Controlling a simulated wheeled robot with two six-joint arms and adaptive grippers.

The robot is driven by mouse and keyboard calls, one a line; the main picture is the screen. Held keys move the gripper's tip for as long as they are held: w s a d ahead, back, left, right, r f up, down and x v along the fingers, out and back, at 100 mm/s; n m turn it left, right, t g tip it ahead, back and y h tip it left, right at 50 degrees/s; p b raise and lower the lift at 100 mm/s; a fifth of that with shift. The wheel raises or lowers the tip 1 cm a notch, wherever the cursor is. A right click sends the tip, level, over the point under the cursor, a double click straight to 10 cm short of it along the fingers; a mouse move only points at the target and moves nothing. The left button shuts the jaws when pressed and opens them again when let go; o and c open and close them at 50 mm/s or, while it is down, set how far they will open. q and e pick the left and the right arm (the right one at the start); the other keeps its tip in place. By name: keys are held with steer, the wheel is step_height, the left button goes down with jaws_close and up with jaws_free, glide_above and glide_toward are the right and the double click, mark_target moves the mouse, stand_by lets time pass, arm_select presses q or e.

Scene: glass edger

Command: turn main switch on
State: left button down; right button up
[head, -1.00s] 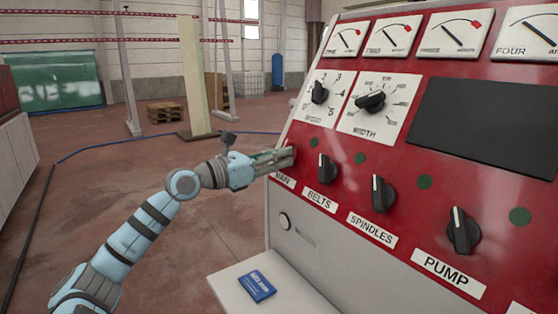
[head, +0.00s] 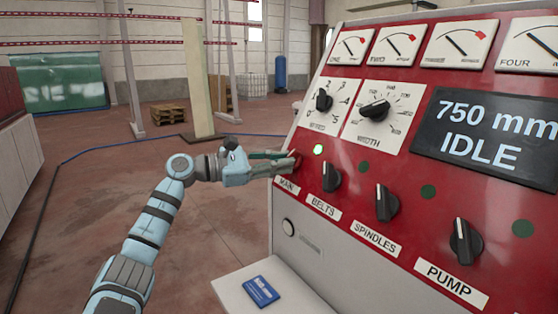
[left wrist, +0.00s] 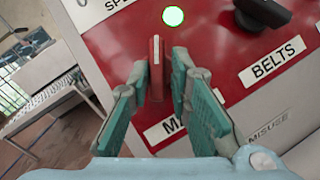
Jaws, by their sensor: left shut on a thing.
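The red main switch (left wrist: 156,62) with a white pointer line sits above the partly covered MAIN label (left wrist: 168,130) on the red panel. Its pointer lies roughly along the fingers in the left wrist view. My left gripper (head: 288,163) reaches the panel from the left and is shut on this switch; its green-padded fingers (left wrist: 160,85) stand on either side of the knob. In the head view the fingers mostly hide the switch. The lamp (head: 318,150) above it glows green, and the display (head: 490,135) reads "750 mm IDLE". My right gripper is not in view.
The black BELTS (head: 331,176), SPINDLES (head: 386,203) and PUMP (head: 465,241) knobs run to the right, with dark lamps. SPEED (head: 323,100) and WIDTH (head: 374,110) dials sit above. A blue booklet (head: 261,291) lies on the shelf below. The floor at left is clear.

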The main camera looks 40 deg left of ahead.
arm_select(q)
steer(key=shift+a+r, duration=0.15)
steer(key=c, duration=1.6)
jaws_free()
steer(key=shift+w, duration=0.1)
steer(key=shift+w+f, duration=0.25)
steer(key=v, duration=0.7)
steer(key=shift+s, duration=0.2)
steer(key=shift+w+a, duration=0.1)
